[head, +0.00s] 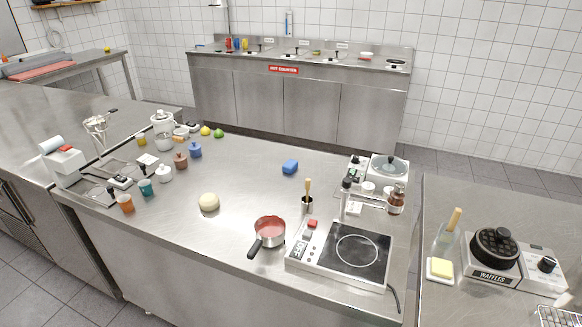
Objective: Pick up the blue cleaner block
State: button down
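A small blue block (290,167), which looks like the blue cleaner block, lies on the steel counter (255,180) right of its middle, toward the far edge. Bare metal surrounds it and nothing touches it. My gripper does not show in the head view, so its place and its fingers cannot be seen.
A red-lined pot (269,234), a dough ball (209,202) and an induction cooktop (340,252) stand nearer the front. A scale with a bowl (389,168) and a brown bottle (396,198) stand to the right. Cups and jars crowd the left. Free counter lies left of the block.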

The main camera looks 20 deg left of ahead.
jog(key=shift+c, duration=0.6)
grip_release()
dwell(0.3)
